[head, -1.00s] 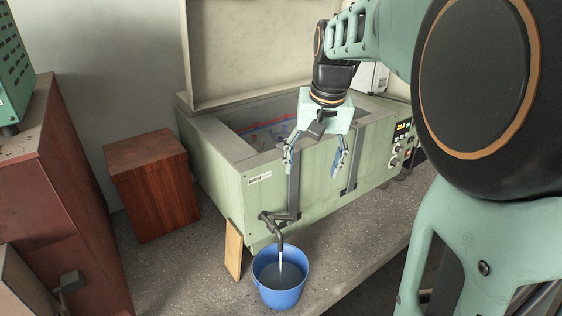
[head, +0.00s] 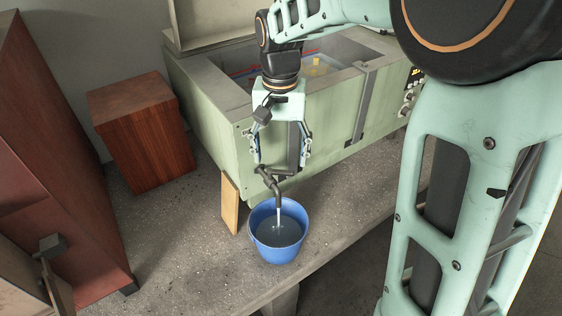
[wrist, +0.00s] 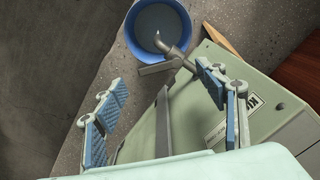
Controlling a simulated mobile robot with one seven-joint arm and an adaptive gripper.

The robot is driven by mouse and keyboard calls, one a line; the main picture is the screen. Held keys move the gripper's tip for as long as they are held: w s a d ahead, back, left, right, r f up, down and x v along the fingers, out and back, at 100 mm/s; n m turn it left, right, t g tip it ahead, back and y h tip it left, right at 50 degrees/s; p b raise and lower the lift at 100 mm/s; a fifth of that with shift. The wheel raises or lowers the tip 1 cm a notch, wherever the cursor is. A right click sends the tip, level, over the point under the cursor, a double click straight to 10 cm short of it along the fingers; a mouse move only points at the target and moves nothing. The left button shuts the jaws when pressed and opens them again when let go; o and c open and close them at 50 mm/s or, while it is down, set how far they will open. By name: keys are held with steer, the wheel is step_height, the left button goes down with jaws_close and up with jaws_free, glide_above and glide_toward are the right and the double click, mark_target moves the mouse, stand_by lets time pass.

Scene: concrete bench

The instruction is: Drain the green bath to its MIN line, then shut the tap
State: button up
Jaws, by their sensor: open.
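The green bath (head: 224,136) stands on the bench with its lid raised. Its inside shows partly, with red and blue lines and something yellow; I cannot make out the MIN line or the liquid level. The tap (head: 267,180) sticks out low on the bath's front, and a stream runs from its spout into the blue bucket (head: 254,236) below. My gripper (head: 281,160) is open and empty, above the tap in the head view. In the wrist view, my gripper's fingers (wrist: 155,100) are spread, with the tap (wrist: 172,50) and bucket (wrist: 130,38) beyond them.
A wooden wedge (head: 230,203) leans at the bath's front left corner. A reddish wooden box (head: 146,140) stands left of the bath, and a dark red cabinet (head: 50,170) further left. The bench edge runs close past the bucket.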

mark_target(281, 171)
steer(key=shift+f, duration=1.75)
steer(key=c, duration=1.1)
steer(key=shift+c, duration=0.2)
steer(key=shift+w+n, duration=0.1)
steer(key=shift+n, duration=0.2)
steer(key=shift+w+a+n+p, duration=0.1)
steer(key=shift+w+n+p, duration=0.2)
steer(key=shift+n, duration=0.95)
steer(key=shift+w+n+p, duration=0.25)
steer(key=shift+n, duration=0.95)
steer(key=shift+w+a+n+p, duration=0.1)
steer(key=shift+w+n+p, duration=0.2)
steer(key=shift+n, duration=0.95)
